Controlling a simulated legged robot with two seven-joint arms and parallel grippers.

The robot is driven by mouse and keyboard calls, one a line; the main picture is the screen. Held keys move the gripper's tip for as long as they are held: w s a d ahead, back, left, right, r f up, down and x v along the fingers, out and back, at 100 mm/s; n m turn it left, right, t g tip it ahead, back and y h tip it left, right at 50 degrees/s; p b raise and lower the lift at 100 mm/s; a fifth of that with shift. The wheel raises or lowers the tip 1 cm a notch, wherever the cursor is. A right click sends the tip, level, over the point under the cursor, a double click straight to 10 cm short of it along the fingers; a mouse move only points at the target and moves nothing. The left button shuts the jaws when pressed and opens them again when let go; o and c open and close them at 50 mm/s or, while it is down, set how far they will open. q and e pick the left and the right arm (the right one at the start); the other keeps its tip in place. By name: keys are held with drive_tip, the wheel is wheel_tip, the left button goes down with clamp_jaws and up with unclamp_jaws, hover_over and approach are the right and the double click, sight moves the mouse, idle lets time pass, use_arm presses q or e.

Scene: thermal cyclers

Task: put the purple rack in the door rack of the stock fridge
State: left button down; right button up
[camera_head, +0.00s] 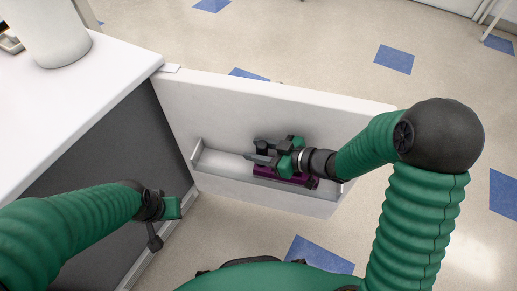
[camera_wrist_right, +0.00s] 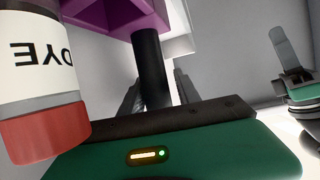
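The purple rack (camera_head: 300,181) lies along the white door rack (camera_head: 215,163) inside the open fridge door, toward its right part. It also shows at the top of the right wrist view (camera_wrist_right: 107,20), with a black post (camera_wrist_right: 152,70) beside it. My right gripper (camera_head: 258,149) is over the rack in the head view. Its two fingers look apart, with a dark round piece between them; whether they touch it is unclear. My left gripper (camera_head: 170,208) hangs left of the door, away from the rack; its fingers are not clear.
The fridge door (camera_head: 230,105) stands open beside the counter (camera_head: 85,90), which bears a white container (camera_head: 55,35). A DYE bottle (camera_wrist_right: 42,75) with a red cap is close in the right wrist view. The left part of the door rack is bare.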

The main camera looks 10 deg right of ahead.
drive_tip(key=shift+d+r, duration=0.15)
drive_tip(key=shift+r, duration=0.1)
drive_tip(key=p+v, duration=0.5)
drive_tip(key=v, duration=0.7)
drive_tip(key=shift+f, duration=0.2)
drive_tip(key=shift+s+d+f, duration=0.1)
drive_tip(key=shift+d, duration=0.05)
